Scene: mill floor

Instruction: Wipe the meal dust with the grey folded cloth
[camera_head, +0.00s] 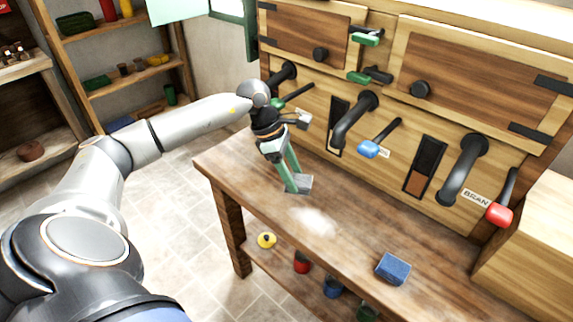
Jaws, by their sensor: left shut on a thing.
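The grey folded cloth (304,184) is at the tips of my left gripper (293,184), low over the wooden bench or resting on it; I cannot tell which. The gripper is shut on the cloth and points down. The meal dust (314,220) is a pale white patch on the bench top, just in front of the cloth and slightly to its right. The cloth appears apart from the patch. My right gripper is out of view.
The wooden bench (262,190) has a blue block (393,268) at its right front. Behind it stands a wooden panel with dark spouts (355,118), a blue-handled lever (369,149) and a red-handled lever (499,214). Coloured items sit on the shelf below. A wooden box (535,250) bounds the right.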

